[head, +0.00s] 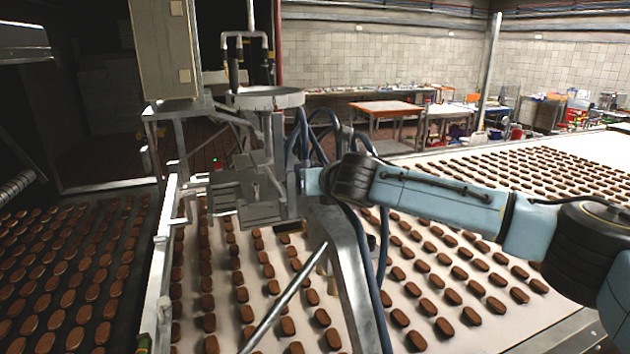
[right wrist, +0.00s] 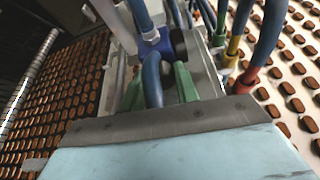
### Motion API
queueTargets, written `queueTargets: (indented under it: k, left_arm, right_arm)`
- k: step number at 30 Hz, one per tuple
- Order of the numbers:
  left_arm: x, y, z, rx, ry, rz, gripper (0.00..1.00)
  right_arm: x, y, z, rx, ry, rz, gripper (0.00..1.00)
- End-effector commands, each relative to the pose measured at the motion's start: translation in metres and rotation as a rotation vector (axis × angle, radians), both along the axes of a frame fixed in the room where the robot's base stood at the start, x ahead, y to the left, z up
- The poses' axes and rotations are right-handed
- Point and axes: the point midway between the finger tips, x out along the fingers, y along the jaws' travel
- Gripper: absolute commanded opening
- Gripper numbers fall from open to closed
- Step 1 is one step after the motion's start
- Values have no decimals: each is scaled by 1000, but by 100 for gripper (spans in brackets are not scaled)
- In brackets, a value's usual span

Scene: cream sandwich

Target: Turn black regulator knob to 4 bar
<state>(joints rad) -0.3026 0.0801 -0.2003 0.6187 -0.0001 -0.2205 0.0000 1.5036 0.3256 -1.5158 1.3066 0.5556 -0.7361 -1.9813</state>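The black regulator knob (right wrist: 178,43) shows in the right wrist view, on the right side of a blue regulator body (right wrist: 152,43). Its scale and pressure reading cannot be made out. My right gripper (right wrist: 158,78) has two green fingers set apart, pointing at the regulator. A blue hose runs between them in the picture. The knob lies just beyond the right fingertip; I cannot tell whether they touch. In the head view my right arm comes in from the right and its wrist ends at the machine's hoses; the fingers and knob are not clear there. My left gripper is not in view.
Blue hoses (head: 362,250) hang beside the machine's metal frame (head: 345,270). In the right wrist view a yellow hose (right wrist: 237,25) and a red-ended hose (right wrist: 247,75) stand right of the fingers. A conveyor (head: 570,300) with many brown cream sandwiches runs below my right arm.

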Motion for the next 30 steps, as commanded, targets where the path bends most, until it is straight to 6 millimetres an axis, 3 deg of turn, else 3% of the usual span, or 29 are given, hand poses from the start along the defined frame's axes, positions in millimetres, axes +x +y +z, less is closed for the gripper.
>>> queueTargets:
  k: [1,3,7,16,26,27,30]
  left_arm:
    - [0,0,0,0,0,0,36]
    - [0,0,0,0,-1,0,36]
    - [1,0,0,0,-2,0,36]
    - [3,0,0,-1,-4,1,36]
    - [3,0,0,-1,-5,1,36]
    - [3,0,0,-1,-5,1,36]
    - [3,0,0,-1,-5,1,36]
  right_arm:
    - [0,0,0,0,0,-1,17]
    - [0,0,0,0,0,-1,8]
    - [0,-2,-1,42,15,-2,8]
    - [2,-6,-2,442,144,-2,8]
    - [2,-5,-1,474,153,-2,8]
    - [2,-5,-1,474,153,-2,36]
    - [2,-5,-1,473,153,-2,49]
